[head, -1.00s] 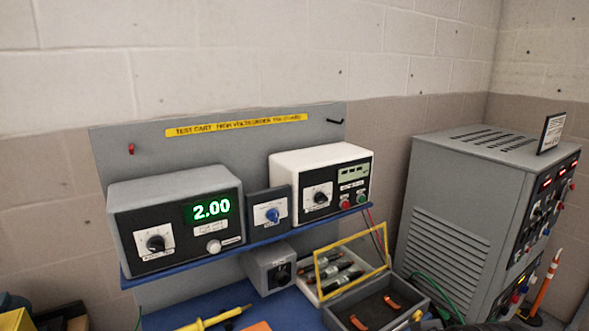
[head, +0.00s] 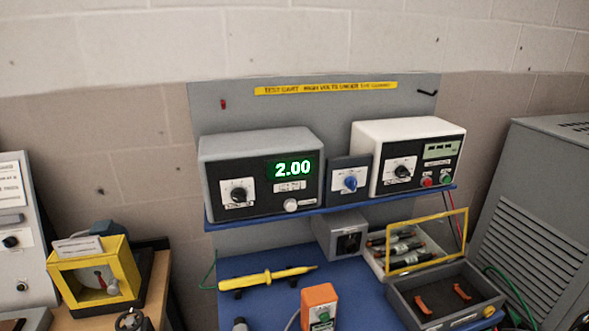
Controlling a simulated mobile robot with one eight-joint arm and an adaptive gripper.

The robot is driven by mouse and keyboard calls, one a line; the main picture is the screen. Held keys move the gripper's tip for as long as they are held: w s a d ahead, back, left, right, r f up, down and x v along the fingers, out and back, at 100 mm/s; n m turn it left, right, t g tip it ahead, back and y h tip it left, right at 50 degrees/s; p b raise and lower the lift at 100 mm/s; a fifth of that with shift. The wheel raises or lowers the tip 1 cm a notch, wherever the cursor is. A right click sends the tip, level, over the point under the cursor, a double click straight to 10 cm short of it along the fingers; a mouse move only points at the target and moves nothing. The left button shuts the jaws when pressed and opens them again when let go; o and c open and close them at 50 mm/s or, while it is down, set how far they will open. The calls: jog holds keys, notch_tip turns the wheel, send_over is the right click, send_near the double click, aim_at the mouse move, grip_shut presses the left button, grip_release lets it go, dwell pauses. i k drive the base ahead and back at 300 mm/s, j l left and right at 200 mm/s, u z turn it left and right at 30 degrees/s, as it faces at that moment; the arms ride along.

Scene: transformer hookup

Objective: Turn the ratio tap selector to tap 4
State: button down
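A grey instrument box (head: 258,143) with a green display reading 2.00 stands on the blue shelf. A black selector knob (head: 238,195) on a white dial plate is at the left of its front. It may be the ratio tap selector, but the dial marks and labels are too small to read. A white box (head: 405,130) at the right has a similar black knob (head: 402,171). Between them a small dark panel carries a blue knob (head: 350,183). My gripper is not in view.
Below the shelf, a yellow probe (head: 265,278), an orange device (head: 320,306) and a grey open tray (head: 452,297) lie on the blue cart top. A yellow-framed meter (head: 95,275) stands on a wooden table at left. A large grey cabinet (head: 540,190) is at right.

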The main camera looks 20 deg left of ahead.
aim_at(238, 195)
jog(key=u, duration=1.4)
